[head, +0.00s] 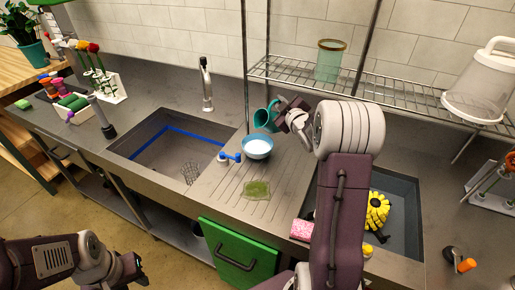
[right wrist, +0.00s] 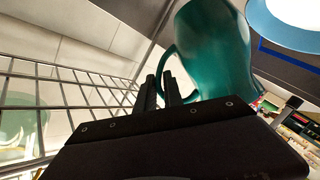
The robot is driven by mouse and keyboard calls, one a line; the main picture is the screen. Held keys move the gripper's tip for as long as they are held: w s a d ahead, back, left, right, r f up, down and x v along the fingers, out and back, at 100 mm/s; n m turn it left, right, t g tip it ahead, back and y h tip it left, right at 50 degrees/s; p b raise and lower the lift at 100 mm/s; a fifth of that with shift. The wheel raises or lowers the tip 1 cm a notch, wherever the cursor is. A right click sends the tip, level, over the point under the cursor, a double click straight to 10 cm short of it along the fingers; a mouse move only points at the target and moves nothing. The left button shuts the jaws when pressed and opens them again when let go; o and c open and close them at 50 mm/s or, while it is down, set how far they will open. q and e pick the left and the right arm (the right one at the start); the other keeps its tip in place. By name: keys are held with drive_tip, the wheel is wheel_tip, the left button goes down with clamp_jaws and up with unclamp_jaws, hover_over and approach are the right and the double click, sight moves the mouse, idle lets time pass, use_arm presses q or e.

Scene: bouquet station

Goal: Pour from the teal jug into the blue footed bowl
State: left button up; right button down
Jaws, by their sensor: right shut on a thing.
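The teal jug (head: 263,117) is held up beside the blue footed bowl and tilted, with its mouth toward the left in the head view. My right gripper (head: 284,112) is shut on its handle; in the right wrist view the fingers meet at the handle of the jug (right wrist: 212,50). The blue footed bowl (head: 257,149) stands on the ridged drainboard just below the jug, with white contents inside. Its rim (right wrist: 262,28) shows at the top right of the wrist view. My left gripper (head: 133,268) is low at the left, away from the counter; its jaw state is unclear.
A wire shelf (head: 390,90) behind my right arm holds a green glass (head: 329,60) and a clear pitcher (head: 485,85). A sink (head: 165,145) lies left of the bowl, with a small blue-and-white item (head: 229,157) between. A green cloth (head: 257,190) lies in front.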

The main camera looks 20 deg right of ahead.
drive_tip(key=shift+a+r+n+b, duration=0.15)
drive_tip(key=shift+r+n+b, duration=0.05)
drive_tip(key=shift+n+b, duration=0.1)
drive_tip(key=shift+s+a+f+n+t+b, duration=0.15)
drive_tip(key=shift+a+n+t+b, duration=0.4)
drive_tip(key=shift+b, duration=1.25)
drive_tip(key=shift+d, duration=0.75)
drive_tip(key=shift+d+n, duration=0.35)
drive_tip(key=shift+d, duration=0.1)
drive_tip(key=shift+d+b, duration=0.1)
drive_tip(key=shift+b, duration=0.25)
drive_tip(key=shift+s+h+b, duration=0.1)
drive_tip(key=shift+h+b, duration=0.2)
drive_tip(key=shift+b, duration=0.15)
